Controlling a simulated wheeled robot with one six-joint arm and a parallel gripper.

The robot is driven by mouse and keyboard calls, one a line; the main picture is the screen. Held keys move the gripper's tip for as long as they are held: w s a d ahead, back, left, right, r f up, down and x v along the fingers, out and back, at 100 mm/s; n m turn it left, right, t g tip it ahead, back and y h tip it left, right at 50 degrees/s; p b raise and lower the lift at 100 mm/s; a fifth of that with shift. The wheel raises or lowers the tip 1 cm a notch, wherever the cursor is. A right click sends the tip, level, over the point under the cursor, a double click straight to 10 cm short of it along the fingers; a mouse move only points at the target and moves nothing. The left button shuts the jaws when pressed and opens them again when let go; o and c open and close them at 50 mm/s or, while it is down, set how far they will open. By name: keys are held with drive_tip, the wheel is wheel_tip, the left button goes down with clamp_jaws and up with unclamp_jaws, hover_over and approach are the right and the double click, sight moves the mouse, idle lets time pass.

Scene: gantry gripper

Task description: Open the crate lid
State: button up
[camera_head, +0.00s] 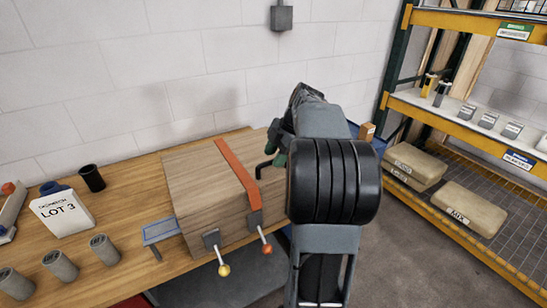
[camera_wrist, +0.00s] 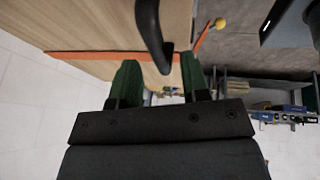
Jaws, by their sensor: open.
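The wooden crate (camera_head: 196,178) stands on the workbench, its lid lying flat and shut. An orange strap (camera_head: 238,168) runs over it; it also shows in the wrist view (camera_wrist: 85,56). A latch with a yellow knob (camera_head: 223,269) and one with an orange knob (camera_head: 267,248) hang on the front face. A black bent handle (camera_head: 264,168) is at the crate's right side. My gripper (camera_head: 277,148) is beside this handle, partly hidden by my arm. In the wrist view, my gripper (camera_wrist: 159,62) is open, with the handle's end (camera_wrist: 152,30) between its green fingertips; contact cannot be told.
A shelf rack (camera_head: 447,113) with sacks (camera_head: 468,208) is at right. Floor between is clear.

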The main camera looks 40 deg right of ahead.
drive_tip(key=shift+w+a+f, duration=0.1)
drive_tip(key=shift+a+f, duration=0.15)
drive_tip(key=shift+f, duration=0.3)
clamp_jaws()
